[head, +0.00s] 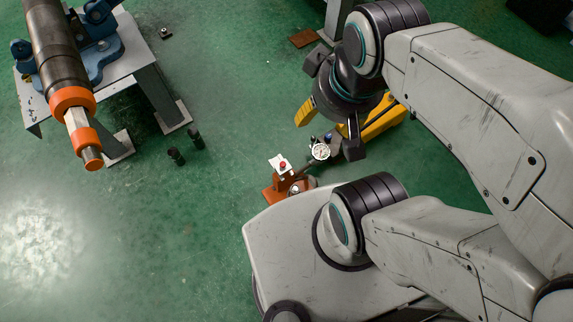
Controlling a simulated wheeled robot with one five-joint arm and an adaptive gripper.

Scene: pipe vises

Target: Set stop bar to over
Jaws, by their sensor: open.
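I cannot make out a stop bar for certain. A blue pipe vise (106,52) stands on a grey table (147,42) at the upper left.
Below my gripper are a round white gauge (320,151) and a red button (283,166) on a white plate above an orange-brown bracket (270,193). A yellow object (385,120) shows partly behind the gripper. Two dark cylinders (185,148) stand on the green floor. The floor at lower left is clear.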

